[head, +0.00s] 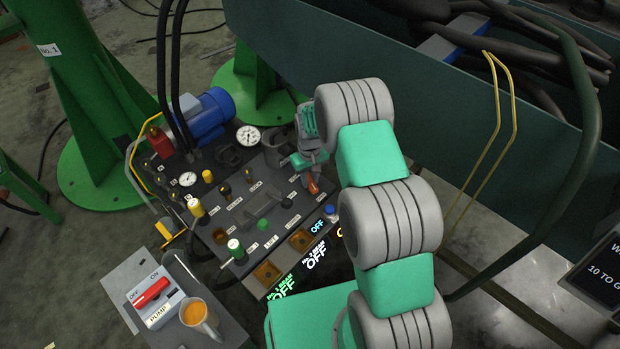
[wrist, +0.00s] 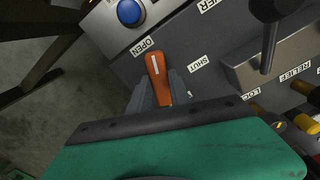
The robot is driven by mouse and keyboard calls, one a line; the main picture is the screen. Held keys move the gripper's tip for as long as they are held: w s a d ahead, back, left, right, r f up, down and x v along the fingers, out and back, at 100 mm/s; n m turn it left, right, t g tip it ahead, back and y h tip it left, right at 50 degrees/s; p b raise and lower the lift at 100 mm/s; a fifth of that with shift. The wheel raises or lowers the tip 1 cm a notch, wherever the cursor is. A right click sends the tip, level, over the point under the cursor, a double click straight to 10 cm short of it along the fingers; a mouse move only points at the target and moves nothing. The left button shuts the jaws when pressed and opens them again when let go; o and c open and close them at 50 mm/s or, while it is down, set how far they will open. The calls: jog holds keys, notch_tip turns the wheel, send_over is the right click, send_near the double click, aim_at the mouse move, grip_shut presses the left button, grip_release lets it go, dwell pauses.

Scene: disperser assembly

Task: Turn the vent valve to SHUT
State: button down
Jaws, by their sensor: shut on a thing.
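The vent valve is an orange lever (wrist: 156,75) with a white line on it, in the middle of the wrist view. Its free end points up between the OPEN label (wrist: 145,47) and the SHUT label (wrist: 198,64), nearer to OPEN. My gripper (wrist: 156,88) is shut on the lever, one grey finger on each side. In the head view the orange lever (head: 313,184) shows under my gripper (head: 311,172) at the panel's right side. The labels by it are too small to read there.
A blue button (wrist: 129,12) stands close to the lever. A dark handle (wrist: 268,12) and the RELIEF valves are to the right. In the head view the control panel (head: 228,210) holds several valves and gauges.

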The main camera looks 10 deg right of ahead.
aim_at(310, 180)
jog(key=m, duration=0.3)
jog(key=shift+m, duration=0.4)
jog(key=m, duration=0.9)
jog(key=shift+m, duration=0.3)
jog(key=shift+w, duration=0.1)
jog(key=c, duration=1.4)
grip_release()
jog(key=shift+d, duration=0.1)
jog(key=shift+o, duration=1)
notch_tip(310, 180, up, 8)
jog(key=shift+f+p, duration=0.1)
jog(key=shift+p, duration=1.05)
